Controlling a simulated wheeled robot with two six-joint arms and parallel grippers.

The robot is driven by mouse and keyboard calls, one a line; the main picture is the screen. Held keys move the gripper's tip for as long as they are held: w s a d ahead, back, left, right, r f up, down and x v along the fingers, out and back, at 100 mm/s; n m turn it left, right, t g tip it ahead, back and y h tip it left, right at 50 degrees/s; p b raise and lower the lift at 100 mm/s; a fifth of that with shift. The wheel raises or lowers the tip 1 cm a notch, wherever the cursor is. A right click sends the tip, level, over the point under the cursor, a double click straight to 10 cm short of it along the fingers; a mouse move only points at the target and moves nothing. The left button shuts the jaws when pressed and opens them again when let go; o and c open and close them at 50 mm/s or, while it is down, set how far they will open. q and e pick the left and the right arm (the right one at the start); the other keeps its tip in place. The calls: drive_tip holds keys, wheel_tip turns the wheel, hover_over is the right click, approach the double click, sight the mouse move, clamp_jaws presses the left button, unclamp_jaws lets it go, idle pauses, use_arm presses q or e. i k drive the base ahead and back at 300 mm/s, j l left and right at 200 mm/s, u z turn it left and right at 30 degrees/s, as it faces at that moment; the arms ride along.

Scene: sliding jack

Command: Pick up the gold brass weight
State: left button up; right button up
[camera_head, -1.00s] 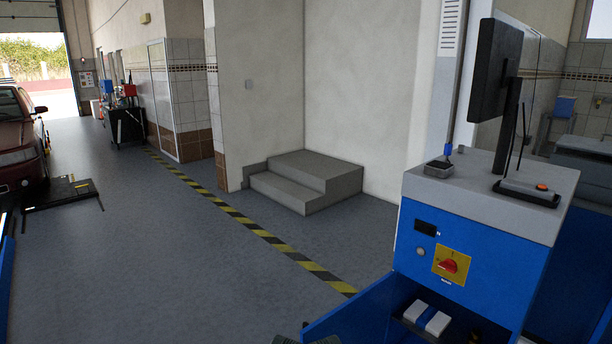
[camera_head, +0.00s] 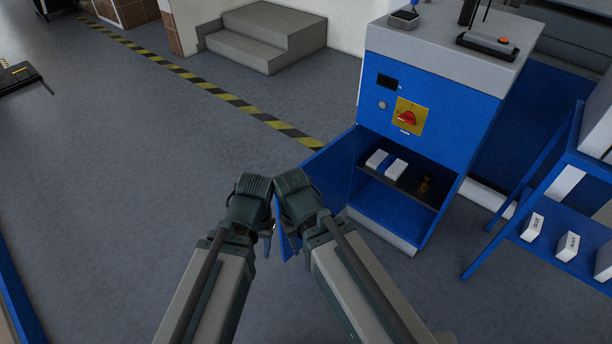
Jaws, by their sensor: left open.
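I cannot make out the right gripper's jaws.
The blue cabinet (camera_head: 430,105) has an open door (camera_head: 330,170) reaching left, near my wrists. White and blue boxes (camera_head: 387,164) lie on its shelf. A blue rack (camera_head: 535,190) with white boxes stands on the right. Grey steps (camera_head: 265,35) are at the back.

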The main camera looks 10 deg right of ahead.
sight(426, 184)
drive_tip(key=i+j+u, duration=0.65)
drive_tip(key=i+u, duration=0.2)
drive_tip(key=i+j+u, duration=0.25)
drive_tip(key=i, duration=0.35)
drive_tip(key=i+z, duration=0.25)
drive_tip(key=z, duration=0.15)
drive_tip(key=i+z, duration=0.45)
drive_tip(key=z, duration=0.35)
drive_tip(key=i+z, duration=0.15)
drive_tip(key=z, duration=0.3)
drive_tip(key=i+z, duration=0.1)
drive_tip(key=z, duration=0.35)
drive_tip(key=i+j+z, duration=0.1)
drive_tip(key=z, duration=0.35)
drive_tip(key=i+j+z, duration=0.15)
drive_tip(key=z, duration=0.25)
drive_tip(key=i+j+z, duration=0.15)
drive_tip(key=z, duration=0.25)
drive_tip(key=i+j+z, duration=0.15)
drive_tip(key=z, duration=0.2)
drive_tip(key=j, duration=0.1)
